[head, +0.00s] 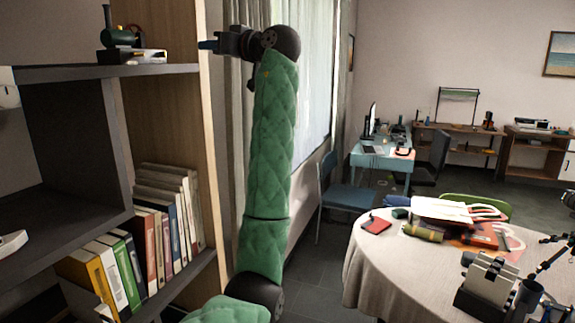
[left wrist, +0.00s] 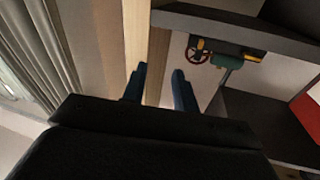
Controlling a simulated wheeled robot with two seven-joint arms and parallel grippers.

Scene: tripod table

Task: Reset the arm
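My left arm, in a green quilted sleeve, stands raised in the middle of the head view. My left gripper (head: 205,45) is at its top, pointing left toward the side panel of the bookshelf (head: 165,90). In the left wrist view my left gripper (left wrist: 159,70) shows two blue fingers standing apart with nothing between them. Behind them is the pale wooden shelf panel (left wrist: 158,55). I cannot tell whether the fingers touch the panel. My right gripper cannot be made out.
The shelf's upper board (head: 110,72) carries a green model machine (head: 122,37); several books (head: 165,225) stand below. A curtain (head: 246,120) and window are behind my arm.

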